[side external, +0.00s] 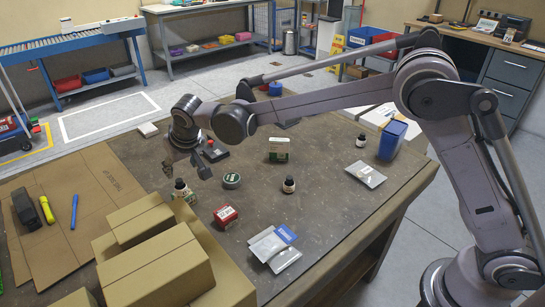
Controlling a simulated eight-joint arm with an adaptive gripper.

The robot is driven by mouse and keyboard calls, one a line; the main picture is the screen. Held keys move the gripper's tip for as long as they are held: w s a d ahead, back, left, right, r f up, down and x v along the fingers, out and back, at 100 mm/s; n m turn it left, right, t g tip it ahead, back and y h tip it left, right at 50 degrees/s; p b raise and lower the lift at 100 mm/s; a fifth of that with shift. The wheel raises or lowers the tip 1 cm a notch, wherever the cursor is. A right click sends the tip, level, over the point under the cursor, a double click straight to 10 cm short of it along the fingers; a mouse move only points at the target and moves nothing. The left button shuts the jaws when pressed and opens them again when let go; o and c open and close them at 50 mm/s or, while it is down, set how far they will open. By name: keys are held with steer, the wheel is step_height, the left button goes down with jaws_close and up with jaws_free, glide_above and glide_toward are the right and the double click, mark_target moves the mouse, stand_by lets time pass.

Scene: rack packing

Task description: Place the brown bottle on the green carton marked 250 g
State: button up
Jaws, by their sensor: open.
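Several small dark bottles with black caps stand on the table: one below my gripper (181,186), one right of centre (289,184) and one farther right (361,140). Their brown colour is hard to make out at this size. Something green and pale shows beside the left bottle, partly hidden. My gripper (187,168) is open and empty, pointing down just above the left bottle.
A round green tin (231,181) and a red box (226,216) lie near my gripper. Brown cardboard boxes (155,262) fill the near left. A blue bin (392,140) and silver pouches (366,174) are at right. The table (325,215) is bare right of centre.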

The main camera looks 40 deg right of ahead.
steer(key=s+d+r, duration=0.5)
steer(key=s+d, duration=0.2)
steer(key=d, duration=0.1)
steer(key=s+d+r, duration=0.5)
steer(key=s+d, duration=0.1)
steer(key=d, duration=0.2)
steer(key=s+d+f, duration=0.2)
steer(key=s+d, duration=0.2)
steer(key=s, duration=0.5)
steer(key=s+d+f+t, duration=0.1)
steer(key=s+d+f, duration=0.2)
steer(key=s, duration=0.6)
steer(key=shift+s+d+f, duration=0.3)
steer(key=shift+s+d, duration=0.1)
steer(key=shift+d, duration=0.8)
